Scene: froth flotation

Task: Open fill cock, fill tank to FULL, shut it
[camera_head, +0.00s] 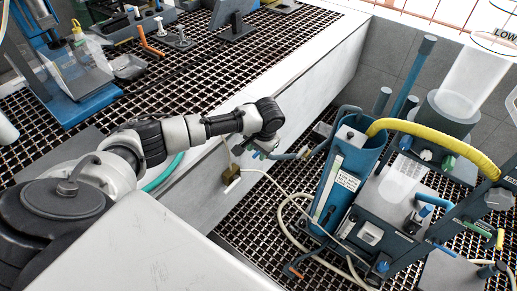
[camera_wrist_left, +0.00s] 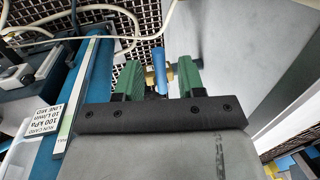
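The blue tank (camera_head: 357,160) stands upright right of centre in the head view, with a pale vertical strip and a printed card on its side. Its blue wall also shows at the left of the left wrist view (camera_wrist_left: 92,85). My left gripper (camera_wrist_left: 160,78) is open, its two green fingers apart. A blue lever (camera_wrist_left: 159,68) with brass-coloured parts around it lies between the fingers in this view, with a gap on each side; I take it for the fill cock. In the head view my left gripper (camera_head: 262,150) is left of the tank, by the bench wall. The liquid level is not visible.
A white bench wall (camera_head: 300,95) runs behind the gripper. A yellow hose (camera_head: 440,140) arches from the tank to the right. Pale hoses (camera_head: 285,215) loop over the dark floor grating. A printed card (camera_wrist_left: 42,132) faces the wrist camera.

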